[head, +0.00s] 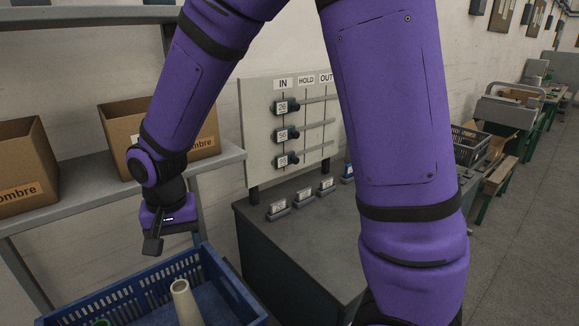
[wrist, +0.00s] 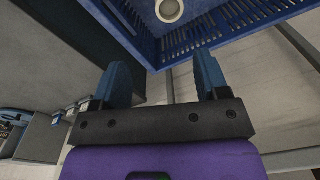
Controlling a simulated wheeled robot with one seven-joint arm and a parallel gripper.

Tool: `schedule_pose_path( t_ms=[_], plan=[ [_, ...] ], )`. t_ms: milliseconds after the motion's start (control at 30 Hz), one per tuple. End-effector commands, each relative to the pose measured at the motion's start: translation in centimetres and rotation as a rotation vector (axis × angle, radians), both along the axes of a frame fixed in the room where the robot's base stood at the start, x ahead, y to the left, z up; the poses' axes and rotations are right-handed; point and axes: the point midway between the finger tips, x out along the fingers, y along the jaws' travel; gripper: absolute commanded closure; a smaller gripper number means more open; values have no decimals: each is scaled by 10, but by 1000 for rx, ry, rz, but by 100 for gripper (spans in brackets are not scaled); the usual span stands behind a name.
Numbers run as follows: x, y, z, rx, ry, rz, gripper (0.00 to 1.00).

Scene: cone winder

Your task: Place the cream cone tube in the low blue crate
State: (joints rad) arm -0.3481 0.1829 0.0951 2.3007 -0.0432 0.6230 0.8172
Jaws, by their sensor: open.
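The cream cone tube (head: 184,302) stands roughly upright inside the low blue crate (head: 228,279) in the head view, its narrow end up. The frame's bottom edge cuts off its lower part. In the wrist view the round top of the tube (wrist: 170,9) shows at the top edge, inside the wall of the crate (wrist: 225,27). My gripper (head: 153,246) is above the crate's back wall, behind and left of the tube, and apart from it. In the wrist view my gripper (wrist: 163,75) is open, with nothing between its fingers.
Cardboard boxes (head: 118,132) sit on a grey shelf (head: 85,172) behind the crate. A dark cabinet (head: 285,262) stands right of the crate, with labelled blocks on top and an IN/HOLD/OUT board (head: 258,108) behind. A green item (head: 102,323) shows in the crate at left.

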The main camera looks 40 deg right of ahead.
Motion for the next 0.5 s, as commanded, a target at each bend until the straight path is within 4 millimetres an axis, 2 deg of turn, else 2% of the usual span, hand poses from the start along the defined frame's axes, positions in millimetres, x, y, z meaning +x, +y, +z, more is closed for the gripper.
schedule_pose_path(
  t_ms=[33, 200, 367, 500],
  plan=[
    [-2, -11, 17, 5, -25, 8, 32],
    [-19, -49, 67, 9, -99, 64, 32],
    [-42, -83, 107, 5, -169, 117, 32],
    [-68, -109, 137, -5, -228, 162, 32]
  ],
)
